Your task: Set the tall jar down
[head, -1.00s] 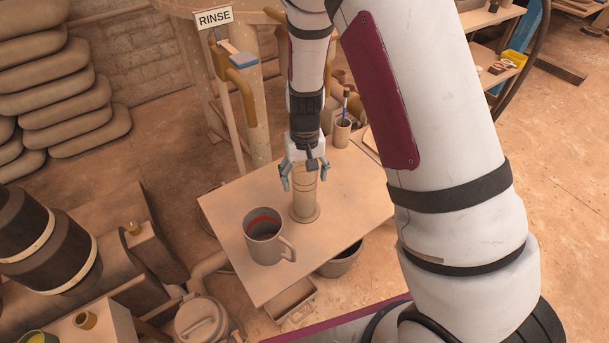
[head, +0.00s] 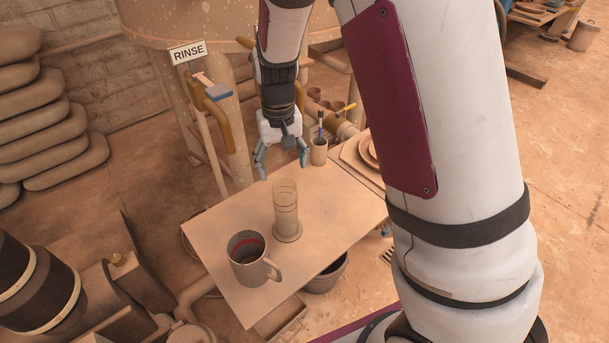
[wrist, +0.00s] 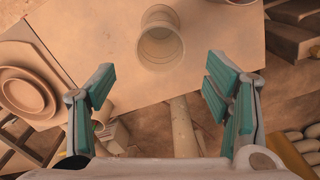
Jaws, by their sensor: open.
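The tall jar (head: 286,212), a slim clear cylinder with a wider foot, stands upright on the tan tabletop (head: 330,215). My gripper (head: 280,168) is open and empty, above the jar and a little behind it, clear of its rim. In the wrist view the jar (wrist: 160,40) shows from above, beyond the fingertips and between their lines. The teal-padded fingers of my gripper (wrist: 165,85) are spread wide with nothing between them.
A large mug (head: 249,262) with a red band inside stands at front left of the jar. A cup with brushes (head: 319,152) and stacked dishes (head: 368,152) are at the back right. A RINSE sign (head: 188,52) hangs behind. The table's right side is bare.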

